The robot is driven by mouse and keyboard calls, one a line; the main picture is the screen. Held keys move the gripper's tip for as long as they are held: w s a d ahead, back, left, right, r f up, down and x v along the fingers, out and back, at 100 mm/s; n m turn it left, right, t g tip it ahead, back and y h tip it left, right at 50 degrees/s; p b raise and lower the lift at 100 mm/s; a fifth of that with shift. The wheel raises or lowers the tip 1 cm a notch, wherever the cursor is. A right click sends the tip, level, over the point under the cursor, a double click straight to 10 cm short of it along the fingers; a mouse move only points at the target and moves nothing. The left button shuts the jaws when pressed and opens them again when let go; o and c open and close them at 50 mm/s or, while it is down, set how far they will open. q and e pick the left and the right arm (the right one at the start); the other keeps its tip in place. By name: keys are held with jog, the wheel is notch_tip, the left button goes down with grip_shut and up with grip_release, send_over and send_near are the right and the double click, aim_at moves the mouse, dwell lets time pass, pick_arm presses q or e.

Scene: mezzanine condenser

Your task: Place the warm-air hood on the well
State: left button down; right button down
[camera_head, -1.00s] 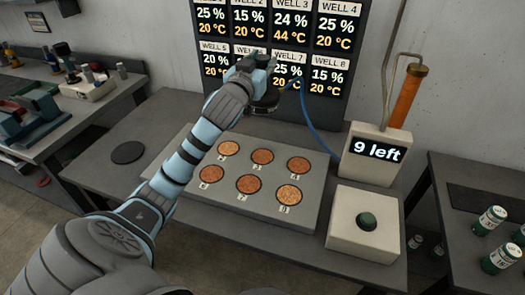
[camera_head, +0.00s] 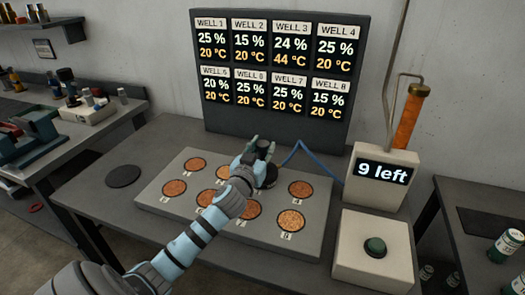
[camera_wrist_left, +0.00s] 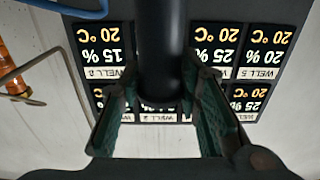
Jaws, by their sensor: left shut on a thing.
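The warm-air hood (camera_head: 266,178), dark and round with an upright handle and a blue hose, is over the plate (camera_head: 317,215) of numbered wells, in the back row. It covers the place of the third well, left of well 4 (camera_head: 300,188). I cannot tell whether it rests on the plate or hangs just above. My left gripper (camera_head: 259,154) is shut on the hood's handle. In the left wrist view the black handle (camera_wrist_left: 160,55) stands between the green finger pads. My left forearm hides part of the front wells. My right gripper is not in view.
A display board (camera_head: 280,75) behind the plate reads 24 % and 44 °C for well 3. A dispenser (camera_head: 381,178) showing "9 left" and a box with a green button (camera_head: 375,247) stand at right. A dark disc (camera_head: 123,176) lies left on the bench.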

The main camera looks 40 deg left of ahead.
pick_arm(q)
jog(key=c, duration=1.2)
grip_release()
jog(key=shift+s, duration=0.15)
jog(key=v, duration=1.2)
